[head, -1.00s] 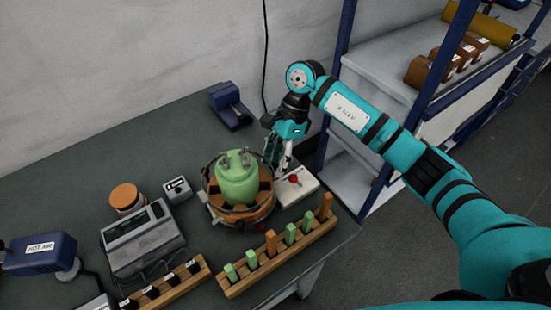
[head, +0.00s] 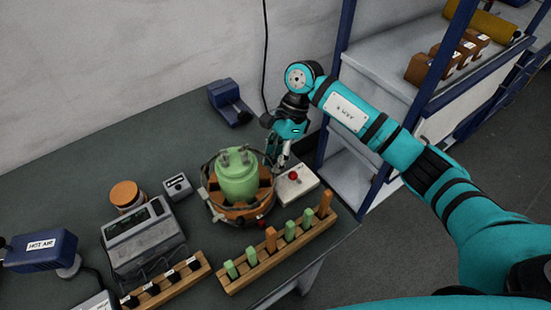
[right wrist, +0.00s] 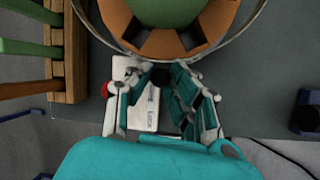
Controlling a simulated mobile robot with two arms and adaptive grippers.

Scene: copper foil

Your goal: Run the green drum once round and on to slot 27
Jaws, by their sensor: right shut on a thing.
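The green drum (head: 238,176) stands upright on a round orange turntable (head: 236,213) with a thin metal ring around it, on the dark bench. In the right wrist view the drum (right wrist: 165,10) and orange base (right wrist: 160,42) show at the top. My right gripper (head: 277,165) is at the right side of the ring. In the right wrist view its fingers (right wrist: 162,82) are closed around a small dark knob (right wrist: 160,74) by the ring's edge; the fingers partly cover it. Slot numbers are not readable. My left gripper is out of view.
A white box with a red button (head: 297,184) sits close beside the gripper. A wooden rack (head: 285,252) with green and orange pegs lies in front. A grey device (head: 143,238) and a hot air tool (head: 40,252) stand left. A blue shelf stands right.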

